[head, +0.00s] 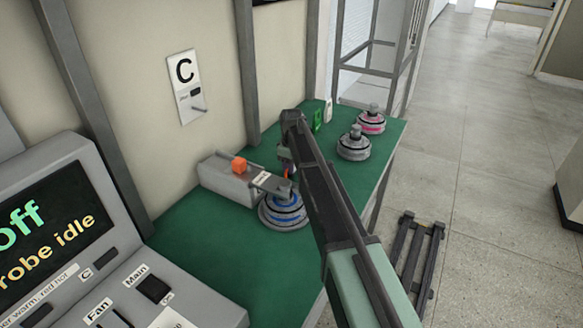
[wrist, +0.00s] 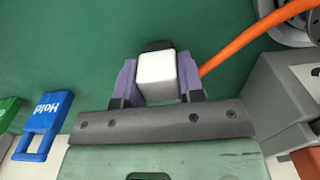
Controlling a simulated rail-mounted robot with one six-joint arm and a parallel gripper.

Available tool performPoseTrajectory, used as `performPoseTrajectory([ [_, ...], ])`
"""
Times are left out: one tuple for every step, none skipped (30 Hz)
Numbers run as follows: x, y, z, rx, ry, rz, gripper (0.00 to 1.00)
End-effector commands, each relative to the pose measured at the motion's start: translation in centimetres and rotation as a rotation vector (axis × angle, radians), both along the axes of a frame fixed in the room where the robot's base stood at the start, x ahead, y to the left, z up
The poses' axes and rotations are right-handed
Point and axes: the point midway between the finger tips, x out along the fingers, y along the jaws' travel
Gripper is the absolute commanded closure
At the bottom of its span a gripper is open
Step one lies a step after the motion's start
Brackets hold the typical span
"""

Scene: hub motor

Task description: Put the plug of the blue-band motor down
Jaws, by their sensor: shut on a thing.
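The blue-band motor (head: 284,212) stands on the green bench, under and beside my arm in the head view; a grey metal edge of it shows at the top right of the wrist view. My gripper (wrist: 157,82) has its two purple fingers shut on the white plug (wrist: 156,72). An orange cable (wrist: 252,40) runs from beside the plug up right towards the motor. The plug is over bare green bench top; I cannot tell whether it touches it. In the head view my arm mostly hides the gripper and plug.
A grey box with an orange button (head: 239,164) stands left of the motor. A grey-band motor (head: 353,145) and a pink-band motor (head: 372,121) stand farther along the bench (head: 190,235). A blue "Hold" tag (wrist: 42,125) lies left of my gripper.

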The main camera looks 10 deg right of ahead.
Motion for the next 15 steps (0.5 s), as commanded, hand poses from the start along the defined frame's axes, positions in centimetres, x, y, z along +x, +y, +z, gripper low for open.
performPoseTrajectory([
  [0.0, 0.0, -0.24, 0.0, 0.0, 0.0, 0.63],
  [0.0, 0.0, -0.13, 0.0, 0.0, 0.0, 0.58],
  [0.0, 0.0, -0.11, 0.0, 0.0, 0.0, 0.52],
  [0.0, 0.0, -0.1, 0.0, 0.0, 0.0, 0.48],
  [0.0, 0.0, -0.1, 0.0, 0.0, 0.0, 0.43],
  [0.0, 0.0, -0.1, 0.0, 0.0, 0.0, 0.39],
  [0.0, 0.0, -0.1, 0.0, 0.0, 0.0, 0.39],
  [0.0, 0.0, -0.1, 0.0, 0.0, 0.0, 0.39],
  [0.0, 0.0, -0.1, 0.0, 0.0, 0.0, 0.39],
  [0.0, 0.0, -0.1, 0.0, 0.0, 0.0, 0.39],
  [0.0, 0.0, -0.1, 0.0, 0.0, 0.0, 0.39],
  [0.0, 0.0, -0.1, 0.0, 0.0, 0.0, 0.39],
  [0.0, 0.0, -0.07, 0.0, 0.0, 0.0, 0.39],
  [0.0, 0.0, 0.02, 0.0, 0.0, 0.0, 0.39],
  [0.0, 0.0, 0.24, 0.0, 0.0, 0.0, 0.39],
])
